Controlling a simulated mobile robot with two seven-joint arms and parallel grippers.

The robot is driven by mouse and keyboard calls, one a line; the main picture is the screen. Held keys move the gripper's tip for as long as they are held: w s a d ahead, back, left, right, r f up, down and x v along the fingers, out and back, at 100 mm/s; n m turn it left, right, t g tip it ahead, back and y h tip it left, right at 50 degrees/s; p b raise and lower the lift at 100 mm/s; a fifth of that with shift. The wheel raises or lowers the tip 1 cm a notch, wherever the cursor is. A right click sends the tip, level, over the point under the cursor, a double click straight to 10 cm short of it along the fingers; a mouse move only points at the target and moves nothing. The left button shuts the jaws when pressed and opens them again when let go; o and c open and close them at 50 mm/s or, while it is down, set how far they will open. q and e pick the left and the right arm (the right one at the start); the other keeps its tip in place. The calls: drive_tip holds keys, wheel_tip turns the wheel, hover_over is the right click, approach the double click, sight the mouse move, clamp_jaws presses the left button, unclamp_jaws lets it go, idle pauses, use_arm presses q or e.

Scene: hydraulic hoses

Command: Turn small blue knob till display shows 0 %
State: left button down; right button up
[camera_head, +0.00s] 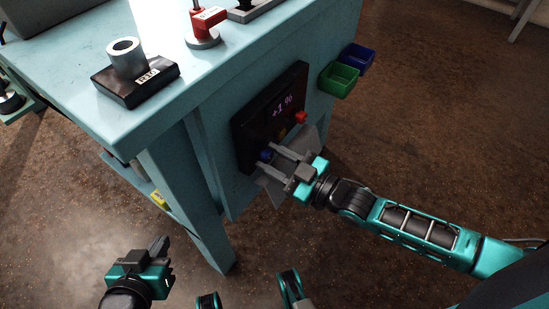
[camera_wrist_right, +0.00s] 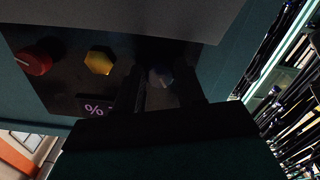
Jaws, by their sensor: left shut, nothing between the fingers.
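The small blue knob (camera_head: 265,155) sits at the lower left of a black panel on the side of the bench. The display (camera_head: 282,105) on that panel reads "+1 %". My right gripper (camera_head: 271,163) is at the knob, its fingers pointing at the panel. In the right wrist view the knob (camera_wrist_right: 160,77) lies between the two dark fingers. Whether the fingers touch it is too dark to tell. My left gripper (camera_head: 161,246) is shut and empty, low at the left, away from the panel.
A red knob (camera_head: 300,117) and a yellow knob (camera_head: 282,132) are on the same panel. Green (camera_head: 338,80) and blue (camera_head: 357,58) bins hang on the bench side. The teal bench (camera_head: 150,120) holds a metal cylinder on a black base (camera_head: 137,83) and a red valve (camera_head: 207,22).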

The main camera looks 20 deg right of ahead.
drive_tip(key=c, duration=0.6)
drive_tip(key=shift+r+m+p, duration=0.1)
drive_tip(key=shift+m+p, duration=0.3)
drive_tip(key=shift+p, duration=0.05)
drive_tip(key=shift+c, duration=0.2)
drive_tip(key=o, duration=1.1)
drive_tip(key=shift+c, duration=0.2)
use_arm(q)
drive_tip(key=shift+a+r, duration=0.1)
drive_tip(key=shift+a, duration=0.15)
drive_tip(key=shift+r, duration=0.15)
use_arm(e)
drive_tip(key=shift+s+d, duration=0.1)
drive_tip(key=shift+s, duration=0.05)
use_arm(q)
drive_tip(key=r+p, duration=0.1)
drive_tip(key=p, duration=0.1)
drive_tip(key=shift+s+a+r+p, duration=0.15)
drive_tip(key=shift+s+r+p, duration=0.05)
drive_tip(key=shift+r+p, duration=0.15)
use_arm(e)
drive_tip(key=v, duration=1.2)
drive_tip(key=shift+s+d, duration=0.25)
